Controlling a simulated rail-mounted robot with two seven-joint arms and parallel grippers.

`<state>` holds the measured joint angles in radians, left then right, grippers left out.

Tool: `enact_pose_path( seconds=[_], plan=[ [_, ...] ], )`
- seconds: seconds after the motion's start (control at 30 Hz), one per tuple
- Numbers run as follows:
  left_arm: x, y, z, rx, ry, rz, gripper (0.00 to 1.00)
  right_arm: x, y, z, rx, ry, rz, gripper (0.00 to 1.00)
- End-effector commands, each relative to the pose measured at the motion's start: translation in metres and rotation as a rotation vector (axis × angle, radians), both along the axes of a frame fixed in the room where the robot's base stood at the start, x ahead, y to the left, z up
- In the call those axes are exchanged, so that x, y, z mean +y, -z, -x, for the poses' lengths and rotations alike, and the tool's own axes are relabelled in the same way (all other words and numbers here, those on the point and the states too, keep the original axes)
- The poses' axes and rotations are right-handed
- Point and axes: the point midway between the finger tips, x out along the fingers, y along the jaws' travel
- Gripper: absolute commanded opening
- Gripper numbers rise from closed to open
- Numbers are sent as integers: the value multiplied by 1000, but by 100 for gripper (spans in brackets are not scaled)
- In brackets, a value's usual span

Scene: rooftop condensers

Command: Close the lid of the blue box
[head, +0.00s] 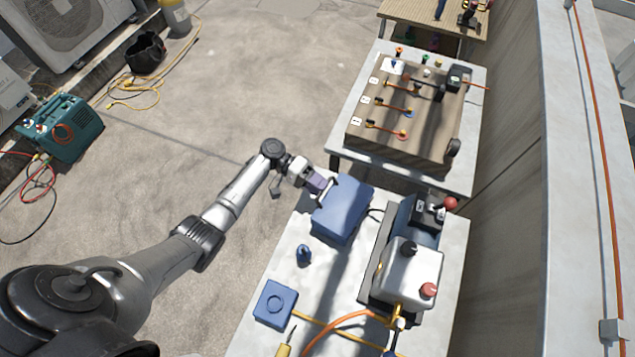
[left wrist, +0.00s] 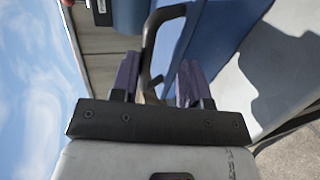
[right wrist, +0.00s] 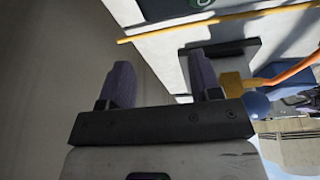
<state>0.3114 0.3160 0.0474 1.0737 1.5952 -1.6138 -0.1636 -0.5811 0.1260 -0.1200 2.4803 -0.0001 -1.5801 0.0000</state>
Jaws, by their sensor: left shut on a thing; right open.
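The larger blue box (head: 345,205) lies on the pale table (head: 312,285), and its blue surface (left wrist: 230,35) also shows in the left wrist view. I cannot tell how far its lid stands open.
A pump-like machine (head: 408,272) stands right of the box. A wooden panel (head: 392,150) is on the table behind.

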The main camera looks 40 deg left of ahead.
Motion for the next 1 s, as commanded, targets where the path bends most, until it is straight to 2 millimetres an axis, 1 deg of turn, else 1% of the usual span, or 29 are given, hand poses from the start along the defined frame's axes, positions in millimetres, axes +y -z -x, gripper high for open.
enact_pose_path(
  seconds=[0.03,0.17,0.27,0.33,0.47,0.6,0.8,1.0],
  plan=[
    [0,3,2,6,3,-2,37,0,0,0,0,-1,1,58],
    [1,1,2,4,3,-2,37,0,0,0,0,-1,1,58],
    [6,0,2,3,2,-3,37,0,1,0,0,-1,1,58],
    [14,-2,2,3,2,-3,37,0,2,0,0,0,0,58],
    [36,-9,3,0,1,-2,37,0,5,0,0,1,-1,58],
    [64,-16,5,-1,0,-2,37,2,9,0,0,4,-5,58],
    [99,-25,9,-1,0,-2,37,3,14,0,-1,6,-10,58],
    [122,-32,10,-2,1,0,37,3,18,0,-1,6,-10,58]
  ],
)
